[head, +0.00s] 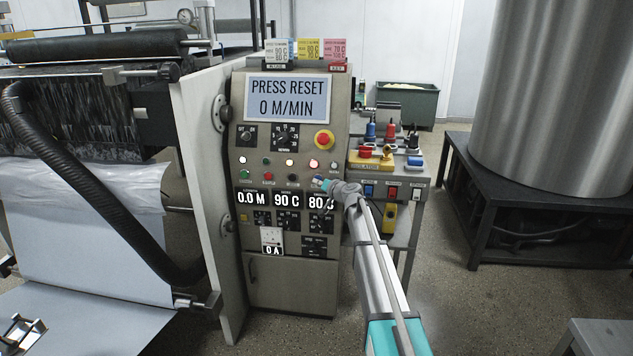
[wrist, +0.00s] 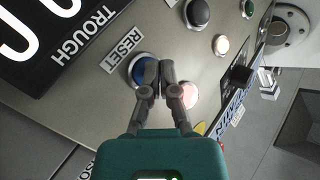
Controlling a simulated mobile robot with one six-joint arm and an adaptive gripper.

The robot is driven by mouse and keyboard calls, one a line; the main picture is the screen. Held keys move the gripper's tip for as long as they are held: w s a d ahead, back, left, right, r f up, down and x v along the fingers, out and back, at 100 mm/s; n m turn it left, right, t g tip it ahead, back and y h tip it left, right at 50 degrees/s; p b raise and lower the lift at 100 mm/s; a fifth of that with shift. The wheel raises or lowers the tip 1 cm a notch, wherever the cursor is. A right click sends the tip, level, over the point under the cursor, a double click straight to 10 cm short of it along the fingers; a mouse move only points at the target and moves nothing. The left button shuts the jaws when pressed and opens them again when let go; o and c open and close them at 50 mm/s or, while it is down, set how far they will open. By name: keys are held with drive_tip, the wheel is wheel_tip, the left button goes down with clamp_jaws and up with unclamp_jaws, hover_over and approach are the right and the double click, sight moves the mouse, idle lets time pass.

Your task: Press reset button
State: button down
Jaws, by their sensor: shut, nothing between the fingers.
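The blue reset button (wrist: 139,72) sits on the grey panel beside a RESET label (wrist: 122,50) in the wrist view. My gripper (wrist: 159,68) is shut and empty. Its fingertips overlap the right part of the button in that view; I cannot tell whether they touch it. In the head view my gripper (head: 322,184) is at the right side of the control panel (head: 290,268), above the 80 C readout, and largely hides the button. The panel's screen (head: 288,98) reads PRESS RESET, 0 M/MIN.
A pale lit button (wrist: 188,95) is close beside my fingers. A red emergency stop (head: 323,140) sits higher on the panel. Rollers and a black hose (head: 95,195) are at left.

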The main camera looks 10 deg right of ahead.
drive_tip(key=shift+w, duration=0.2)
drive_tip(key=shift+s, duration=0.15)
idle(0.5)
drive_tip(key=shift+s+a, duration=0.2)
drive_tip(key=shift+s, duration=0.4)
drive_tip(key=shift+s, duration=0.1)
drive_tip(key=s, duration=0.1)
drive_tip(key=s+a, duration=0.1)
drive_tip(key=s, duration=0.2)
drive_tip(key=shift+s+a, duration=0.3)
drive_tip(key=shift+s, duration=0.05)
idle(0.9)
